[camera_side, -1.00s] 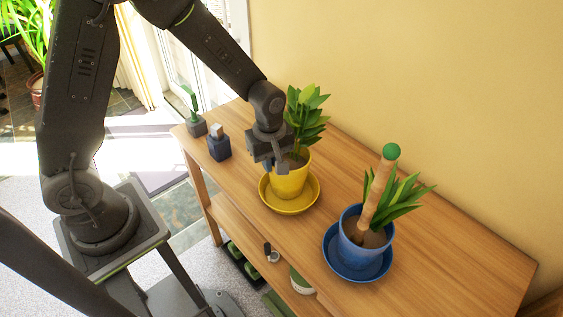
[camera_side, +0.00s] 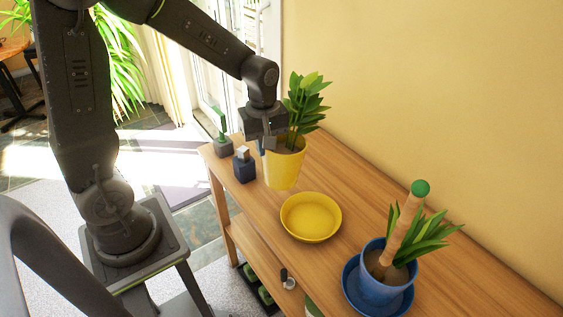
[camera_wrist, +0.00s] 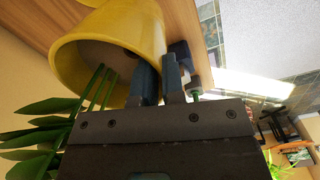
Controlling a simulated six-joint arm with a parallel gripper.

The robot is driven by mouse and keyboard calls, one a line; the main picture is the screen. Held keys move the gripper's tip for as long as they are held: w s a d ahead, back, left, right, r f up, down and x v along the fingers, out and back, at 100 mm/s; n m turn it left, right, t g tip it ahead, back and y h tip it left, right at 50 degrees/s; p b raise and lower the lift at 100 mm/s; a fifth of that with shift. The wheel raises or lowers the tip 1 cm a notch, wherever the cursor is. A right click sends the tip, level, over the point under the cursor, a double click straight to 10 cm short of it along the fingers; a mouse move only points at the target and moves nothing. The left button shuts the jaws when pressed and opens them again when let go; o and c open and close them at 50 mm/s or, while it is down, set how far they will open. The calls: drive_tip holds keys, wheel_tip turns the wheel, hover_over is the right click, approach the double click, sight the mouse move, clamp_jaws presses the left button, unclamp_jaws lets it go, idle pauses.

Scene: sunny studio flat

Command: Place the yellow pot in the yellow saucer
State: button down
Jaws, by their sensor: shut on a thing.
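The yellow pot (camera_side: 284,170) holds a leafy green plant (camera_side: 306,105). My gripper (camera_side: 266,145) is shut on the near-left rim of the pot. In the side view the pot looks upright and raised, just behind and left of the yellow saucer, apart from it. The yellow saucer (camera_side: 311,218) lies empty on the wooden table. In the wrist view the yellow pot (camera_wrist: 110,40) fills the upper left, with my gripper's fingers (camera_wrist: 160,75) at its wall. The pot's underside is hidden.
A blue pot (camera_side: 385,285) with a plant and a green-topped stake stands in a blue saucer (camera_side: 352,290) at the front right. A dark blue bottle (camera_side: 244,168) and a small cactus pot (camera_side: 222,146) stand at the table's left end. The table (camera_side: 365,190) behind the yellow saucer is clear.

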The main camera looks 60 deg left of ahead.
drive_tip(key=n, duration=0.2)
drive_tip(key=r+n, duration=0.1)
drive_tip(key=n, duration=0.2)
drive_tip(key=r+n, duration=0.1)
drive_tip(key=n, duration=0.1)
drive_tip(key=shift+w+r+n+y, duration=0.1)
drive_tip(key=shift+w+n+y, duration=0.2)
drive_tip(key=d+n, duration=0.1)
drive_tip(key=n, duration=0.2)
drive_tip(key=shift+w+d+n, duration=0.3)
drive_tip(key=shift+w+d, duration=0.05)
drive_tip(key=n, duration=0.1)
drive_tip(key=d+n, duration=0.1)
drive_tip(key=n, duration=0.1)
drive_tip(key=shift+w+d+n+t, duration=0.25)
drive_tip(key=shift+d+n+t, duration=0.05)
drive_tip(key=shift+d, duration=0.05)
drive_tip(key=w+d+f, duration=0.2)
drive_tip(key=d+f, duration=0.9)
drive_tip(key=shift+d, duration=0.15)
drive_tip(key=c, duration=1.2)
unclamp_jaws()
drive_tip(key=shift+f, duration=0.1)
